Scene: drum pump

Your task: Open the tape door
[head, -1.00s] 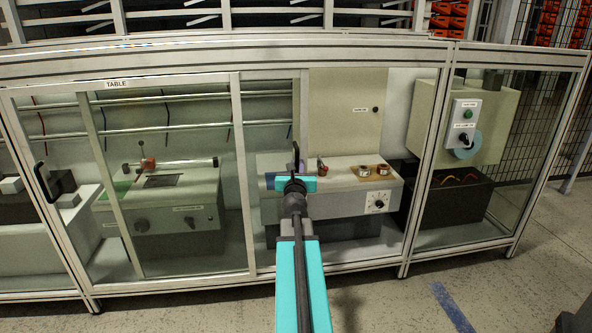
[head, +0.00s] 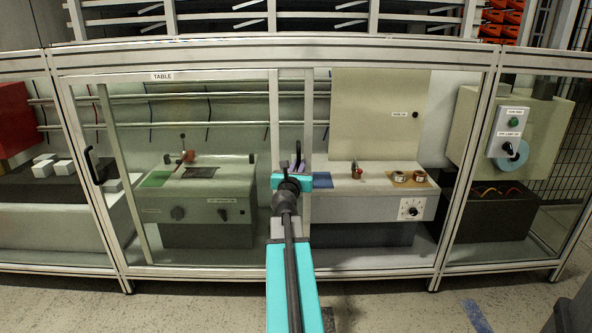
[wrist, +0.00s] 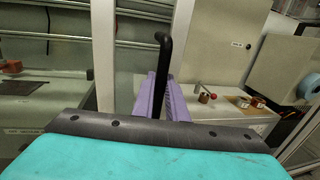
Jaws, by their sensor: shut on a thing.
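The sliding door in my grip has a pale metal stile (head: 307,120), which also shows in the wrist view (wrist: 103,60). A black upright handle (wrist: 163,55) stands between the purple fingers of my gripper (wrist: 160,98). My gripper (head: 293,166) is shut on that handle, and its fingers hide the lower part of it. The door's clear pane overlaps the panel labelled TABLE. To the right of the stile, the cabinet front stands open over the right-hand bench (head: 345,176). I see no label reading tape.
A second black handle (head: 92,165) is on the left stile of the TABLE panel. A fixed cabinet post (head: 466,160) stands right of the opening. A grey control box (head: 509,130) is farther right.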

